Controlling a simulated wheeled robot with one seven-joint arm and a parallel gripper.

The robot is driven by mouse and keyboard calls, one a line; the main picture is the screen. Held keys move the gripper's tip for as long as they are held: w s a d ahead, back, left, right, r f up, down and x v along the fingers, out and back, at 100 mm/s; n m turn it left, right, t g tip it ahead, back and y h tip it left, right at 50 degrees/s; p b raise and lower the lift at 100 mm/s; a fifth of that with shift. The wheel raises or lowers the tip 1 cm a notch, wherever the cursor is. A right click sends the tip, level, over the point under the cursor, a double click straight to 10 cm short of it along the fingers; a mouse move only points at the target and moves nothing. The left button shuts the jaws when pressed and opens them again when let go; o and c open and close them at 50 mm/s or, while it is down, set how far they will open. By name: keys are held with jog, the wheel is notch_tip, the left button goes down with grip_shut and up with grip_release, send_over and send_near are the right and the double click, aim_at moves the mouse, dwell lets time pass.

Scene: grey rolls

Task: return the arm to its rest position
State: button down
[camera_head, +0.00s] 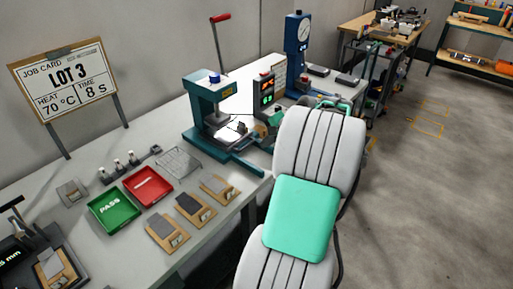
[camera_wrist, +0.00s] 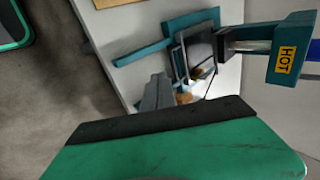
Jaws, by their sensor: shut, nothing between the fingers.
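My arm, white with a green section, rises across the right-centre of the head view. It reaches over the front edge of the bench (camera_head: 235,222), and its far end is near the teal press (camera_head: 196,105). My gripper (camera_wrist: 157,92) shows in the wrist view as grey fingers beyond the green and black body. The fingers are together, with nothing held. They appear in front of the press base; the exact gap is unclear. The press head carries a yellow HOT label (camera_wrist: 286,60). In the head view my arm hides much of the gripper.
A green PASS tray (camera_head: 114,211), a red tray (camera_head: 148,187), a wire rack (camera_head: 180,162) and several wooden holders lie on the bench. A control box (camera_head: 265,90) and blue gauge stand (camera_head: 297,45) stand behind my arm. Open floor (camera_head: 430,200) lies to the right.

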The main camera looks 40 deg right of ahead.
jog(key=s+a+f+n+g+y, duration=0.1)
jog(key=s+a+f+n+g, duration=0.2)
jog(key=s+f, duration=0.35)
jog(key=s+a+f+n+g, duration=0.3)
jog(key=s+a+f, duration=0.1)
jog(key=s, duration=0.5)
jog(key=s+a+r+n+g+h, duration=0.1)
jog(key=a+r+n+g, duration=0.2)
jog(key=a, duration=1)
jog(key=w+a+r+n+t, duration=0.2)
jog(key=w+a+r+n, duration=0.1)
jog(key=a, duration=0.6)
jog(key=w+a+r+n+t+p, duration=0.1)
jog(key=w+a+r+n+t, duration=0.1)
jog(key=a+r+n, duration=0.3)
jog(key=w+a+r, duration=0.1)
jog(key=a, duration=0.3)
jog(key=shift+w+a+n, duration=0.25)
jog(key=shift+n, duration=0.05)
jog(key=shift+r, duration=0.1)
